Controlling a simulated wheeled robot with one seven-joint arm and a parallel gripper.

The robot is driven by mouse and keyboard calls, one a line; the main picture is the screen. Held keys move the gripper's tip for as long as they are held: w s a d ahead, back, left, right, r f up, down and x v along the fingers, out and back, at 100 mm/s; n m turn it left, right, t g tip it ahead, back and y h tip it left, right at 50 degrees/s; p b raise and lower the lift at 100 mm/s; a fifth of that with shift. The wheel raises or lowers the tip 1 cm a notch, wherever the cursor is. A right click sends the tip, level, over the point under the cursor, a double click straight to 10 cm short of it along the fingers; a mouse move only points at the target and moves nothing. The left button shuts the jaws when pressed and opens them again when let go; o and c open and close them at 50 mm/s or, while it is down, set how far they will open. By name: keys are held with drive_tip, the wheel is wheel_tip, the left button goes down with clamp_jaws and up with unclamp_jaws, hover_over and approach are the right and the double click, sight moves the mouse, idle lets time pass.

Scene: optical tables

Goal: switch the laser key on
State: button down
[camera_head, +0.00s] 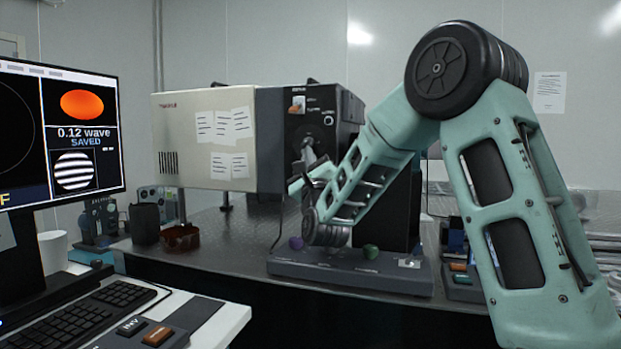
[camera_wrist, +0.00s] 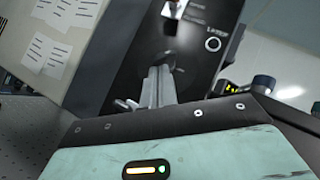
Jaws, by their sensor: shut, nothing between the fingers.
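The instrument's dark front panel (camera_head: 322,103) faces right of its beige housing. It carries an orange-and-white switch (camera_head: 297,104) and a small white ring mark (camera_head: 328,119) at the right. In the wrist view the ring (camera_wrist: 213,44) sits under a label that seems to read "Laser". My gripper (camera_head: 307,150) is shut and empty, its fingertips at or close to the lower middle of the panel. In the wrist view the shut fingers (camera_wrist: 158,84) point at the panel, left of and below the ring. No key shows clearly; my fingers cover part of the panel. I cannot tell whether they touch it.
The beige housing (camera_head: 203,135) bears several paper notes. Below my arm is a grey base (camera_head: 350,272) with purple and green knobs on the dark optical table (camera_head: 210,257). A monitor (camera_head: 75,130) and keyboard (camera_head: 85,315) stand at left. Small dark holders stand at the table's left.

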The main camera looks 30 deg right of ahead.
drive_tip(key=m+g+h+b, duration=0.1)
drive_tip(key=m+h+b, duration=0.2)
drive_tip(key=m+b, duration=0.1)
drive_tip(key=w+m+g+h+b, duration=0.1)
drive_tip(key=m+g+h+b, duration=0.1)
drive_tip(key=m+h+b, duration=0.1)
drive_tip(key=a+m+g+h+b, duration=0.1)
drive_tip(key=m+h+b, duration=0.3)
drive_tip(key=m+b, duration=0.1)
drive_tip(key=shift+w+f+g, duration=0.2)
drive_tip(key=shift+f+g, duration=0.05)
drive_tip(key=shift+g, duration=0.15)
drive_tip(key=b+v, duration=0.1)
drive_tip(key=v, duration=1.6)
drive_tip(key=shift+s, duration=0.25)
drive_tip(key=shift+a, duration=0.1)
